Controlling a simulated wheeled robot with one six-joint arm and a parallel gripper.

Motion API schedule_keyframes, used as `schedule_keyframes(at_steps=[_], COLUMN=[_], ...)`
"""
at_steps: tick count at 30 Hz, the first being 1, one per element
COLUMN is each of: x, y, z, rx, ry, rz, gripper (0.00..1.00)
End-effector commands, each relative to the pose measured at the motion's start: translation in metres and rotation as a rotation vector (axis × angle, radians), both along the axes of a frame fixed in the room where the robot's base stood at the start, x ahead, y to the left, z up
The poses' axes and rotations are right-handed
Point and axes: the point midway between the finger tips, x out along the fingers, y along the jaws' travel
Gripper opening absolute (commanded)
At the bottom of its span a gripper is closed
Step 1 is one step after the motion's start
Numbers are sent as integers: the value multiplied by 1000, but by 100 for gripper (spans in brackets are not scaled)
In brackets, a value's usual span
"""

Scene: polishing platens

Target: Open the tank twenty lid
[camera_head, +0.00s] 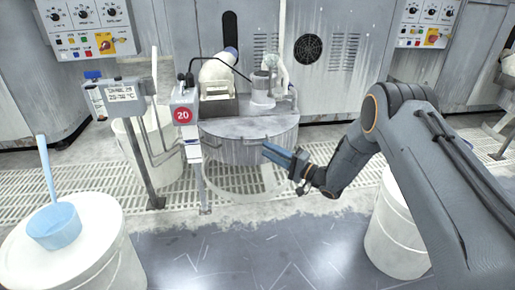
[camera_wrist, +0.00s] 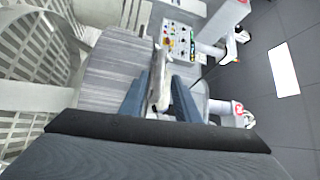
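The tank twenty (camera_head: 240,150) is a round grey metal tub in the middle of the head view, beside a post with a red "20" label (camera_head: 182,115). Its flat grey lid (camera_head: 235,126) lies level on top and looks closed. My gripper (camera_head: 268,151), with blue fingers, is at the tank's front right side, just below the lid's rim. In the wrist view a pale metal handle-like bar (camera_wrist: 159,80) lies between my two spread fingers, with gaps seen on both sides. The tank's ribbed side (camera_wrist: 108,70) is left of it. The handle is hidden in the head view.
A white bucket with a blue scoop (camera_head: 55,225) stands at front left, and another white bucket (camera_head: 395,235) at right under my arm. Grey machine cabinets with control panels (camera_head: 85,25) line the back.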

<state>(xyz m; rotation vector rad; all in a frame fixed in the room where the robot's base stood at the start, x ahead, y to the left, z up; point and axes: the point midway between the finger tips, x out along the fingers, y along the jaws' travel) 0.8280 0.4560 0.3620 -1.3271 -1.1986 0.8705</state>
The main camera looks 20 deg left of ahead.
Motion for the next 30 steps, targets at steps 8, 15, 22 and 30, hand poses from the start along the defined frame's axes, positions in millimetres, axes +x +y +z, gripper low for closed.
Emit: schedule_keyframes(at_steps=[8,15,22,30], x=[10,13,13,13], y=[42,58,59,59], z=[4,8,8,8], rx=[-1,-1,-2,-2], ry=[-3,-2,-1,-1], rz=[2,-1,-2,-2], gripper=[29,29,29,0])
